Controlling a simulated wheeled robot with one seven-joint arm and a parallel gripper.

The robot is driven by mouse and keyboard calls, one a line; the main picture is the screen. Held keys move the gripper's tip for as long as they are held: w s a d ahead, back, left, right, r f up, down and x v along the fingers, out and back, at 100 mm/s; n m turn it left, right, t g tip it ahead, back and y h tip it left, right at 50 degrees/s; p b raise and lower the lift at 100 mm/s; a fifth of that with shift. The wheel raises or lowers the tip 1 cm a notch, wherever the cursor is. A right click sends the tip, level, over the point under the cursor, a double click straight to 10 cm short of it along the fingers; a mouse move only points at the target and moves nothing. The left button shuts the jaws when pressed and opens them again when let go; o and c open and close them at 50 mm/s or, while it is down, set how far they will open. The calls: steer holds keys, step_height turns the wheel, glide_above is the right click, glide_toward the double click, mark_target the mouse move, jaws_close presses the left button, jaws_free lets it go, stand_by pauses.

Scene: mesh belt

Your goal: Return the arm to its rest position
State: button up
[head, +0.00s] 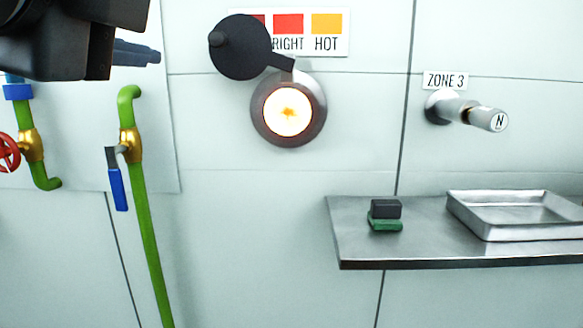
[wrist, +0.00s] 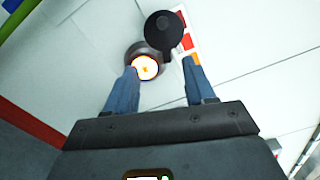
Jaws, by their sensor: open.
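My gripper (head: 138,51) is at the upper left of the head view, in front of the wall panel, with its blue-grey fingers pointing right. In the wrist view my gripper (wrist: 160,66) has its two fingers spread apart with nothing between them. Beyond the fingers is a round glowing sight port (head: 288,111), also in the wrist view (wrist: 145,68). Its black round cover (head: 239,47) is swung up to the upper left, leaving the glowing port uncovered; the cover shows in the wrist view (wrist: 164,31) too.
Left are green pipes (head: 145,230), a red handwheel (head: 8,152) and a blue lever (head: 118,188). Right are a Zone 3 knob (head: 488,119) and a steel shelf (head: 350,235) with a green-and-black block (head: 385,215) and metal tray (head: 515,213). The wall below the port is clear.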

steer(key=w+d+f+n+y, duration=0.1)
steer(key=w+d+f+n, duration=0.2)
steer(key=f, duration=0.6)
steer(key=d+f+n+y, duration=0.1)
steer(key=d+f+n, duration=0.2)
steer(key=f+n, duration=0.4)
steer(key=w+d+f+n+y, duration=0.1)
steer(key=w+d+f+n, duration=0.2)
steer(key=f, duration=0.7)
steer(key=s+d+f+n+g, duration=0.1)
steer(key=s+d+f+n, duration=0.2)
steer(key=s+d+f, duration=0.5)
steer(key=s+d+f+n+g, duration=0.1)
steer(key=s+d+f+n, duration=0.4)
steer(key=f, duration=0.4)
steer(key=s+d+f+g+h, duration=0.1)
steer(key=s+d, duration=0.5)
steer(key=s, duration=0.6)
steer(key=s+d+f+h, duration=0.1)
steer(key=s+d, duration=0.4)
steer(key=s, duration=0.7)
step_height(320, 180, up, 22)
steer(key=p, duration=2.1)
steer(key=shift+d+n+p, duration=0.15)
steer(key=shift+n+p, duration=0.15)
steer(key=shift+n, duration=0.1)
